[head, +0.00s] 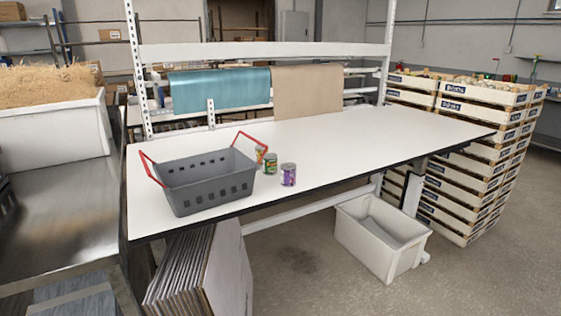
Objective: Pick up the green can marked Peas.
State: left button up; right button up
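A green can (270,163) stands upright on the white table (380,150), just right of a grey basket. Its label is too small to read. A purple can (288,174) stands in front of it to the right. Another can (260,153), with orange on its label, stands behind it to the left and is partly hidden by the basket's red handle and the green can. Neither of my grippers is in the head view.
The grey basket (207,187) with red handles stands near the table's front left edge. The table's right half is clear. A white bin (380,238) sits on the floor, stacked crates (463,150) stand at right, and a metal counter (60,215) is at left.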

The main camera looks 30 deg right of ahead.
aim_at(269, 160)
jog(key=i+l, duration=0.2)
jog(key=l, duration=0.2)
jog(key=i+l, duration=0.15)
jog(key=l, duration=0.2)
jog(key=i+l, duration=0.2)
jog(key=l, duration=0.2)
jog(key=i+l, duration=0.2)
jog(key=l, duration=0.2)
jog(key=i+l, duration=0.2)
jog(key=l, duration=0.15)
jog(key=i+l, duration=0.15)
jog(key=l, duration=0.25)
